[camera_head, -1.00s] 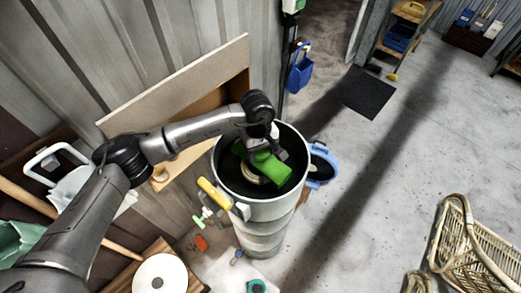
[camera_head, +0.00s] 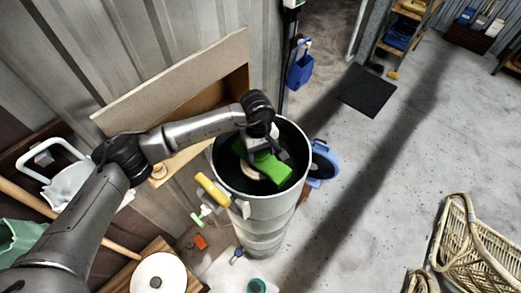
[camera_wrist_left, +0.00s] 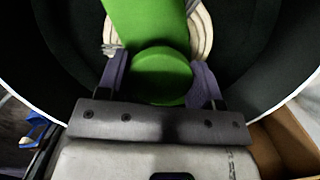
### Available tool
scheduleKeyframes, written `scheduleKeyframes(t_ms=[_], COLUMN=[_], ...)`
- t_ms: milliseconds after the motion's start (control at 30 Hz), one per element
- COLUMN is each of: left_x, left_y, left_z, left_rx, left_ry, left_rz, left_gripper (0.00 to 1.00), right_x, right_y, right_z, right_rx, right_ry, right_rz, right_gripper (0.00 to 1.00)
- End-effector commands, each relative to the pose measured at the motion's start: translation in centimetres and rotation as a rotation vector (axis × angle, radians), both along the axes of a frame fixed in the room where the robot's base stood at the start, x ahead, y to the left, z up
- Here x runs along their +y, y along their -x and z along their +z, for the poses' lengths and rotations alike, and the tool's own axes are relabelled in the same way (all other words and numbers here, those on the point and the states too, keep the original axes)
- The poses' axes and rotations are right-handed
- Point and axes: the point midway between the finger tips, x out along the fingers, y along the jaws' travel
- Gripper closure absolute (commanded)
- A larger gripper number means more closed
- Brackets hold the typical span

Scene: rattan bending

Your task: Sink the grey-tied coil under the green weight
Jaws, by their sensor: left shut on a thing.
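The green weight (camera_head: 272,167) is inside the mouth of the tall grey drum (camera_head: 269,208). My left gripper (camera_head: 262,154) reaches down into the drum and is shut on the weight's round green knob, which shows between the fingers in the left wrist view (camera_wrist_left: 160,77). A pale coil (camera_head: 250,171) lies below the weight, partly covered by it; it also shows at both sides of the weight in the left wrist view (camera_wrist_left: 202,32). A small grey tie (camera_wrist_left: 111,50) shows on the coil's left side. Whether weight and coil touch is unclear. My right gripper is out of view.
A yellow handle (camera_head: 212,190) sticks out at the drum's left side. A blue bucket (camera_head: 322,163) stands right of the drum. A wooden board (camera_head: 180,85) leans behind. A wicker basket (camera_head: 470,245) stands at the lower right; the floor between is clear.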

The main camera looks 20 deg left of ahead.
Motion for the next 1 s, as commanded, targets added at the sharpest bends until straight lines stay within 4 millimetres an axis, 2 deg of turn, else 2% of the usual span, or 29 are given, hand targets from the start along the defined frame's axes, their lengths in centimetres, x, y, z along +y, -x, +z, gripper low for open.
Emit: scheduleKeyframes(t_ms=[1000], left_x=[0.0], left_y=[-0.1], left_z=[-3.0], left_rx=[-0.003], left_ry=[0.001], left_rz=[0.000], left_gripper=[0.93], right_x=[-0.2], right_y=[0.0], right_z=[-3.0], right_rx=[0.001], right_ry=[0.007], right_rz=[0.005], right_gripper=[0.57])
